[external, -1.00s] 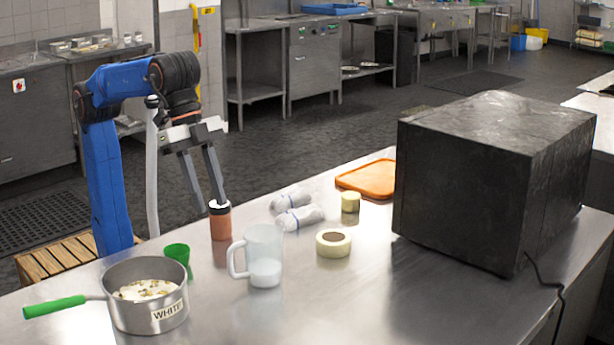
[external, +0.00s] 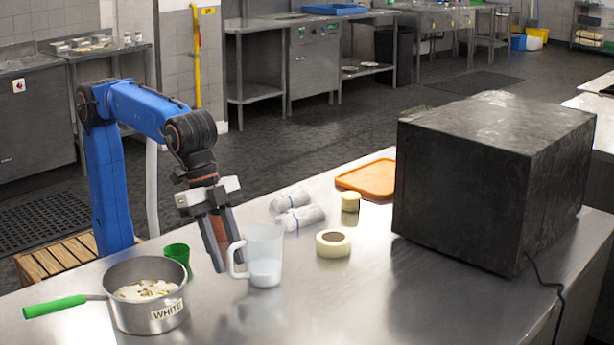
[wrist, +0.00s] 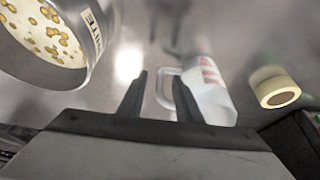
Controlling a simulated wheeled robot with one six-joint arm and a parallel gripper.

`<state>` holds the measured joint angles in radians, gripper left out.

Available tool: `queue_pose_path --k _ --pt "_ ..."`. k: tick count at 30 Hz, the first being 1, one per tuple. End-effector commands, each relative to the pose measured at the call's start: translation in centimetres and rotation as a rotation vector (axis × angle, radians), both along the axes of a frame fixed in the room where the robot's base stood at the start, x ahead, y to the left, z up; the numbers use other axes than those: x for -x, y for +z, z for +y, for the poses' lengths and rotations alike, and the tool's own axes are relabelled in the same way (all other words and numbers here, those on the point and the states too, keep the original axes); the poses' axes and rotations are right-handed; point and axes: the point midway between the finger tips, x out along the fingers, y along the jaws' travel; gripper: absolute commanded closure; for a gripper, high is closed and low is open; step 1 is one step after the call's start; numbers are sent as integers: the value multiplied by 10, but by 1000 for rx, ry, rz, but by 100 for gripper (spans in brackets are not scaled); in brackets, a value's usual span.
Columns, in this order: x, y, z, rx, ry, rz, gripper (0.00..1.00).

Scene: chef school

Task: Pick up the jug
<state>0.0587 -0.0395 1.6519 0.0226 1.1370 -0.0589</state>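The translucent jug (external: 264,258) stands upright on the steel counter with white contents in its lower part and its handle facing left. In the wrist view the jug (wrist: 208,88) shows red markings, and its handle lies ahead between the fingertips. My gripper (external: 228,258) points down at the jug's handle side, its fingers apart. The wrist view shows my gripper (wrist: 160,84) open, with the right finger overlapping the jug's near edge. I cannot tell whether either finger touches the jug.
An orange jar (external: 217,226) is mostly hidden behind my fingers. A pot (external: 148,318) and green cup (external: 178,255) stand left. A tape roll (external: 333,244), wrapped bundles (external: 300,217) and a black box (external: 490,180) lie right. The front counter is clear.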

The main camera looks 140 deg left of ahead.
Motion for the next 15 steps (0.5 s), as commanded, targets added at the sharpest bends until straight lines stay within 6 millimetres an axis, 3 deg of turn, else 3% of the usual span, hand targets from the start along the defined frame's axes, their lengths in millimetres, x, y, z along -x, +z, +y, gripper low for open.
queue_pose_path --k 3,11,12,15 --pt "-4 -10 0 0 0 0 69" --pt "-5 -12 0 0 0 -1 69" --pt "-5 -12 0 0 0 -1 71" --pt "-5 -12 0 0 0 -1 95"
